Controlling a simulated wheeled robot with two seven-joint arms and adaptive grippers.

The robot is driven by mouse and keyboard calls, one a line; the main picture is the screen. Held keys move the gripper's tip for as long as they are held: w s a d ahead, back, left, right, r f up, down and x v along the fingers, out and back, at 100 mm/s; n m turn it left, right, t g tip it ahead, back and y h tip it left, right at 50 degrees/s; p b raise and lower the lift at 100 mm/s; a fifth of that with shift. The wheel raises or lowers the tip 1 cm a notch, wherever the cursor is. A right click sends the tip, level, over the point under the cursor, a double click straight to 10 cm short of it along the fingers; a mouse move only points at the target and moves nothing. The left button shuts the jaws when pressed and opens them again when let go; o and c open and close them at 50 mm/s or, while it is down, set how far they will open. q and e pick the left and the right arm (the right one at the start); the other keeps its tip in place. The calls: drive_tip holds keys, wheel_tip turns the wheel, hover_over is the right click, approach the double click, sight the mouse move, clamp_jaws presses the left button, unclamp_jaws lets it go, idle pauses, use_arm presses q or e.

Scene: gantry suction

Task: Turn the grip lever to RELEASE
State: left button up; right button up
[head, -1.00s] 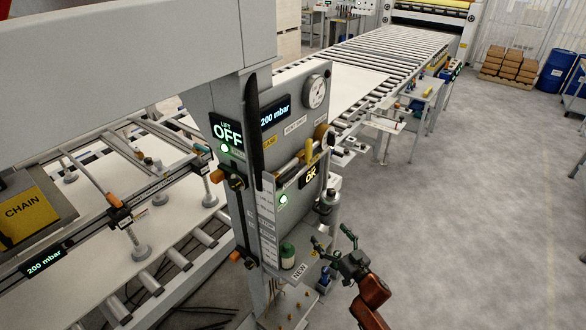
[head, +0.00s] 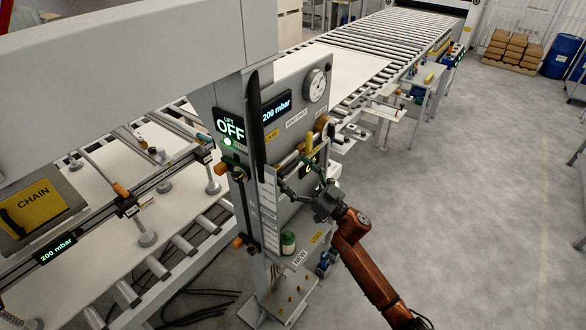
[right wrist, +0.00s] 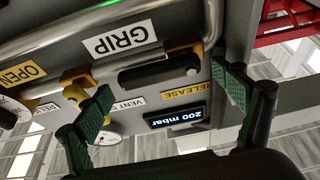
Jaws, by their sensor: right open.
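The grip lever's black handle (right wrist: 155,73) shows in the right wrist view, whose picture is upside down. It lies along the grey panel between the white GRIP label (right wrist: 120,38) and the yellow RELEASE label (right wrist: 191,91). My right gripper (right wrist: 165,100) is open, with one green-padded finger on each side of the handle in that picture. I see no contact with it. In the head view my right gripper (head: 296,176) is in front of the panel and covers part of it; the handle is hard to make out there. My left gripper is not in view.
The panel carries a 200 mbar display (head: 276,107), a round gauge (head: 315,86), and a yellow vent handle (head: 309,145). A tall black bar (head: 254,125) stands at its left. A roller conveyor (head: 395,42) runs behind. The floor (head: 470,190) at right is clear.

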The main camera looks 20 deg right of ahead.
drive_tip(key=shift+w+a, duration=0.15)
drive_tip(key=shift+r, duration=0.1)
drive_tip(key=c, duration=1.7)
